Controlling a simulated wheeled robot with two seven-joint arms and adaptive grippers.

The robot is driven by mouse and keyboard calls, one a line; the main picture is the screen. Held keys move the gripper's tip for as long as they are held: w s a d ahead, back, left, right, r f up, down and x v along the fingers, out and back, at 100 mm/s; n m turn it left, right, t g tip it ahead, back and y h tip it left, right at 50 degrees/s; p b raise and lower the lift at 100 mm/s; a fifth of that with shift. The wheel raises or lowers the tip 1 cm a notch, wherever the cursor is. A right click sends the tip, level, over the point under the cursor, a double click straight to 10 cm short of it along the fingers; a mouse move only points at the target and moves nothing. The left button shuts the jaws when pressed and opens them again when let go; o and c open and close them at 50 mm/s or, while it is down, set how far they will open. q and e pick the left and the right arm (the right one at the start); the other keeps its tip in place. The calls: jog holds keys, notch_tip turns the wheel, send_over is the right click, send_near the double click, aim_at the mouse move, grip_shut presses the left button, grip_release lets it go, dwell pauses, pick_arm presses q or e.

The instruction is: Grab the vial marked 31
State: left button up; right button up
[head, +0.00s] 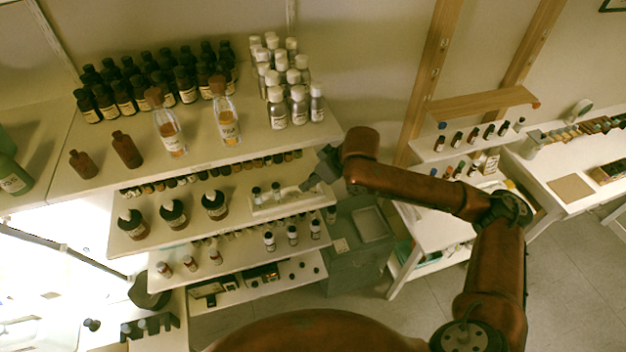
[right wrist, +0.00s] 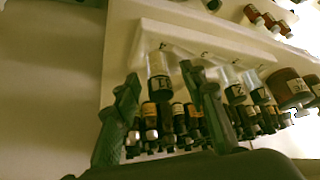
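The right gripper (head: 325,167) reaches in from the right at the right end of a white vial rack (head: 290,198) on a middle shelf. Two small dark-capped vials (head: 257,195) (head: 276,190) stand in the rack's left part; the gripper hides part of the right end. In the right wrist view the open fingers (right wrist: 160,78) lie on either side of a clear vial with a dark cap (right wrist: 158,76), with gaps beside it. More clear vials (right wrist: 236,88) stand to the right of the fingers. The number 31 is not readable on any vial. The left gripper is not in view.
Above the rack, a shelf holds dark bottles (head: 184,86), white-capped bottles (head: 298,105) and corked bottles (head: 226,118). Brown dropper bottles (head: 215,205) stand left of the rack. In the wrist view, a row of small bottles (right wrist: 178,120) lies beyond the fingers.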

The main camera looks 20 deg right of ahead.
jog(key=shift+s+d, duration=0.15)
jog(key=shift+s, duration=0.05)
jog(key=shift+c, duration=0.7)
jog(key=shift+w, duration=0.15)
jog(key=c, duration=0.3)
grip_shut()
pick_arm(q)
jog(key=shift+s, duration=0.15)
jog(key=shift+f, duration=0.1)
pick_arm(e)
jog(key=shift+r, duration=0.1)
